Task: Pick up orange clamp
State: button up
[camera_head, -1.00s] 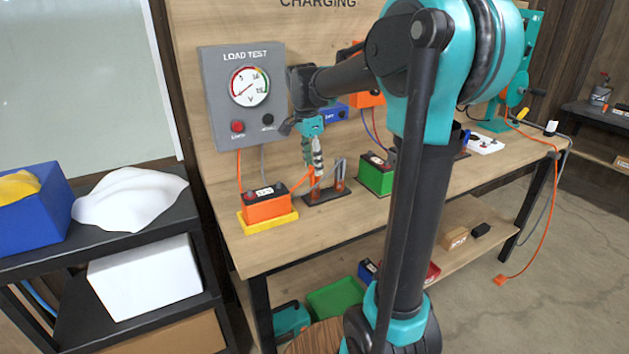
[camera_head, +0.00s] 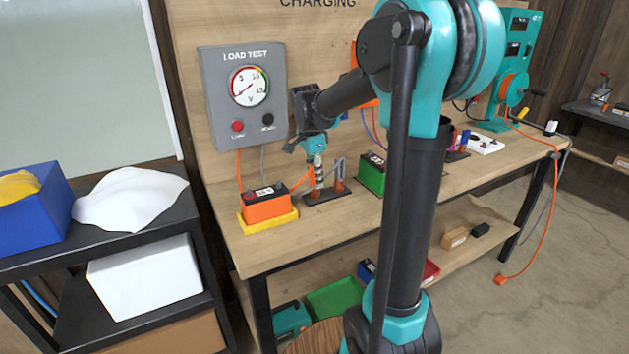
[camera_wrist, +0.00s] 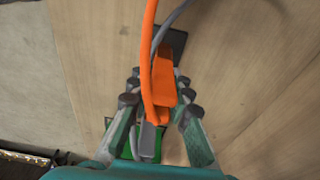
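The orange clamp (camera_wrist: 163,82) stands on a dark holder base (camera_wrist: 172,42) in the wrist view, with an orange cable running across it. My gripper (camera_wrist: 159,80) is open, with one finger on each side of the clamp. Gaps seem to show between the fingers and the clamp; contact at the tips is hard to tell. In the head view my gripper (camera_head: 318,172) points down at the left post of the dark holder (camera_head: 325,195) on the bench, and mostly hides the orange clamp there.
An orange battery (camera_head: 266,205) on a yellow tray stands just left of the holder, and a green battery (camera_head: 372,174) to its right. The load test panel (camera_head: 243,100) rises behind. A grey cable (camera_wrist: 172,20) runs beside the orange one in the wrist view.

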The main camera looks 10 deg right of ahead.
grip_shut()
jog(key=shift+r, duration=0.1)
notch_tip(320, 180, up, 20)
dwell(0.6)
jog(key=shift+a, duration=0.1)
